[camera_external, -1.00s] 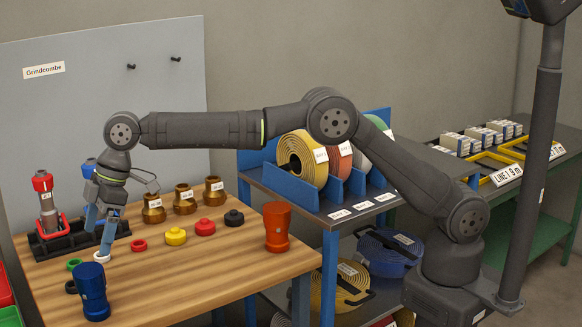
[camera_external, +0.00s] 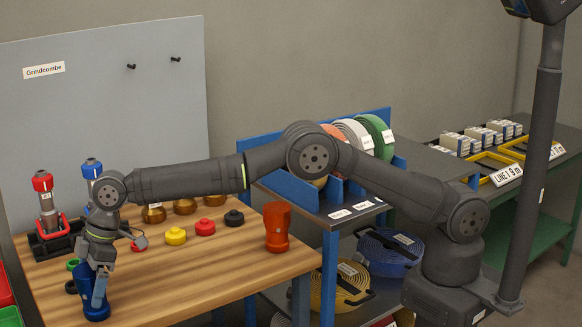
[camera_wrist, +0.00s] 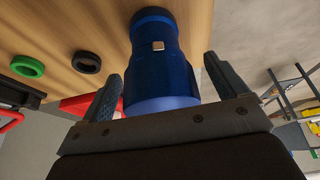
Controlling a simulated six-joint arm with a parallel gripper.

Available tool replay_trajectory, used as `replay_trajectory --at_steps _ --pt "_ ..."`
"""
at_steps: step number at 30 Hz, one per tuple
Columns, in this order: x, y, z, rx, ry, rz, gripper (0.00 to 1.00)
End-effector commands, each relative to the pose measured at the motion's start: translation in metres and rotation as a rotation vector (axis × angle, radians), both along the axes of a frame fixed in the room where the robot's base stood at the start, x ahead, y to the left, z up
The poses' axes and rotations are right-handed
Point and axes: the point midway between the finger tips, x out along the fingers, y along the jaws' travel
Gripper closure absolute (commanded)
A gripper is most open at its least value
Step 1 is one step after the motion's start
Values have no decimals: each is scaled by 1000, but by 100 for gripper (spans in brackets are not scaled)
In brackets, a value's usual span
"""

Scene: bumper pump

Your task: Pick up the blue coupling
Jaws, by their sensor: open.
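The blue coupling (camera_external: 95,308) stands upright near the front left corner of the wooden bench in the external view, partly hidden behind my gripper (camera_external: 94,290). In the wrist view the blue coupling (camera_wrist: 158,70) lies between the two fingers of my gripper (camera_wrist: 163,80), with its wider end toward the gripper. The fingers are open, one on each side. A gap shows between the coupling and the right finger; on the left side the finger is very near it, and I cannot tell whether they touch.
A green ring (camera_wrist: 27,66) and a black ring (camera_wrist: 87,62) lie beside the coupling. An orange coupling (camera_external: 277,228), a yellow cap (camera_external: 176,236), a red cap (camera_external: 205,227) and a black cap (camera_external: 234,218) stand on the wooden bench (camera_external: 200,270). Red-topped and blue-topped cylinders stand at the back left.

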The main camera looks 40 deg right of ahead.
Motion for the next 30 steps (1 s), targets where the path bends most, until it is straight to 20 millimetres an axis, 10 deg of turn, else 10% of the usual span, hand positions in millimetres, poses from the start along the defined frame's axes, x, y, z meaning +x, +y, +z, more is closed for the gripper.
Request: replay_trajectory --at_steps 5,13,30 --pt "0 0 1 0 0 0 13" --pt "0 0 1 0 0 0 66" --pt "0 1 29 4 -1 1 67"
